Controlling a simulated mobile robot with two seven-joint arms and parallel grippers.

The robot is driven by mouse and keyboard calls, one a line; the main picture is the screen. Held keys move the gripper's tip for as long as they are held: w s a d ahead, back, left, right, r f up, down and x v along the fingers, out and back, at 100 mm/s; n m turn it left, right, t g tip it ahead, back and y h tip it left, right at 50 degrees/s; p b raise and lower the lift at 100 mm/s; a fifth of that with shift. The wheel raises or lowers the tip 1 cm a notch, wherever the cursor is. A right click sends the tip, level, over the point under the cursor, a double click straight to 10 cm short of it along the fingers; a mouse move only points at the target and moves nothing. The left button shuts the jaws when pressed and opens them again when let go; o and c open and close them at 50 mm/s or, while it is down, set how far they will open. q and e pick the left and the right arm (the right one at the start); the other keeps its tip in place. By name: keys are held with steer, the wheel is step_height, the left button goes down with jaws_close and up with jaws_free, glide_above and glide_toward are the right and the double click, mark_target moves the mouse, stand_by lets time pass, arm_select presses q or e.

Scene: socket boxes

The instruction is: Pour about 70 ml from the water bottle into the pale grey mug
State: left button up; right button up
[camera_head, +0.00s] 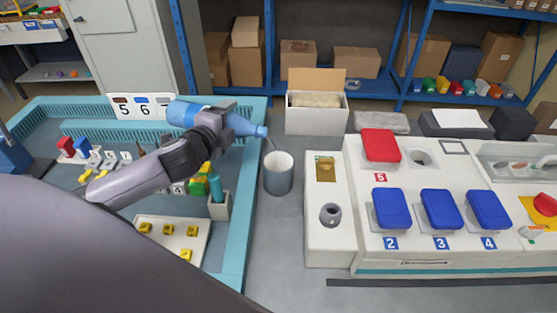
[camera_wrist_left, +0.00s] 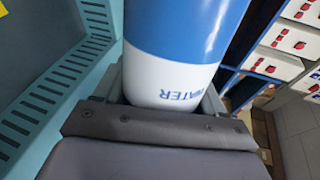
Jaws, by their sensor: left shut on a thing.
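The water bottle (camera_head: 185,113), blue with a pale band, lies almost level in my left gripper (camera_head: 226,121), its mouth pointing right and a little down. The mouth is above and just left of the pale grey mug (camera_head: 278,180), apart from its rim. A thin streak runs from the mouth toward the mug opening; I cannot clearly tell whether it is water. The mug stands upright on the grey table; its water level is not clear. In the left wrist view, the bottle (camera_wrist_left: 180,60) with its "WATER" lettering sits between the gripper's fingers. My right gripper is not in view.
A teal-edged tray (camera_head: 245,220) with small parts lies left of the mug. A white panel (camera_head: 400,250) with blue and red lidded boxes stands to its right. An open carton (camera_head: 316,118) is behind. The table in front of the mug is clear.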

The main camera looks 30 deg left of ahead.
arm_select(q)
steer(key=shift+f+n+b, duration=0.15)
steer(key=shift+n+b, duration=0.2)
steer(key=shift+n, duration=0.25)
steer(key=f+n+h+b, duration=0.1)
steer(key=b, duration=0.2)
steer(key=shift+a, duration=0.2)
steer(key=shift+r, duration=0.15)
steer(key=shift+n, duration=0.3)
steer(key=shift+d+r+n+t, duration=0.15)
steer(key=shift+r+n+t, duration=0.15)
steer(key=shift+n, duration=0.1)
stand_by(0.6)
